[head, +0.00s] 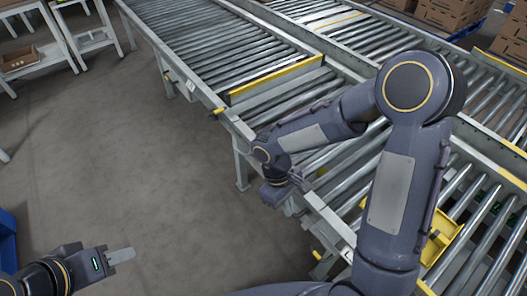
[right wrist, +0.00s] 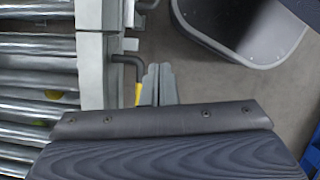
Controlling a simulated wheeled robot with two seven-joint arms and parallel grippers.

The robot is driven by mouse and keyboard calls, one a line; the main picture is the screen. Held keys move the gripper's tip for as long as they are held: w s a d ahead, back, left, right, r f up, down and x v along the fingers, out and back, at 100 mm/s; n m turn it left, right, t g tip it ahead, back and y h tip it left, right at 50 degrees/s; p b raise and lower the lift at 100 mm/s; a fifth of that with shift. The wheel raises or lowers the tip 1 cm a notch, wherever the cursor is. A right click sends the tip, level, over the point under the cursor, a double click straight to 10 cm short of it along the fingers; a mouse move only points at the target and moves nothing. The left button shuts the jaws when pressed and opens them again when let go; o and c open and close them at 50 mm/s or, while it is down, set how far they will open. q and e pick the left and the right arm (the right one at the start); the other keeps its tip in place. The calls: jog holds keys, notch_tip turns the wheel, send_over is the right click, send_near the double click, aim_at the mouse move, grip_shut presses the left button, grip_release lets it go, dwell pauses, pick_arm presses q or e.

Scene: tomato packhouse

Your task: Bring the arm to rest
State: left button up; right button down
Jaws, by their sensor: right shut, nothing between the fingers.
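My right arm reaches across the roller conveyor in the head view and bends back toward its near side. My right gripper (head: 299,178) is beside the conveyor's near side rail. In the right wrist view its two grey fingers (right wrist: 158,84) are together and empty, close beside the conveyor frame; I cannot tell whether they touch it. My left gripper (head: 121,256) is low at the bottom left of the head view, over bare floor and holding nothing visible. Its fingers show as one flat grey piece, so their gap cannot be judged.
The roller conveyor (head: 246,114) runs from upper left to lower right, with a yellow-edged bar (head: 276,79) across it. A yellow tray (head: 437,246) is partly hidden by my right arm. Cardboard boxes (head: 447,15) stand at the back right. The floor (head: 130,160) at left is clear.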

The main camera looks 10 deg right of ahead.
jog(key=s+d+r+m+t+y, duration=0.2)
jog(key=s+r+m+t+y, duration=0.15)
jog(key=s+r+t, duration=0.35)
jog(key=s+d+r+m+t+y, duration=0.2)
jog(key=s+r+m, duration=0.25)
jog(key=r, duration=0.55)
notch_tip(320, 180, up, 21)
jog(key=p, duration=2.2)
jog(key=shift+w+d+r, duration=0.15)
jog(key=shift+w+d, duration=0.05)
jog(key=shift+w, duration=0.05)
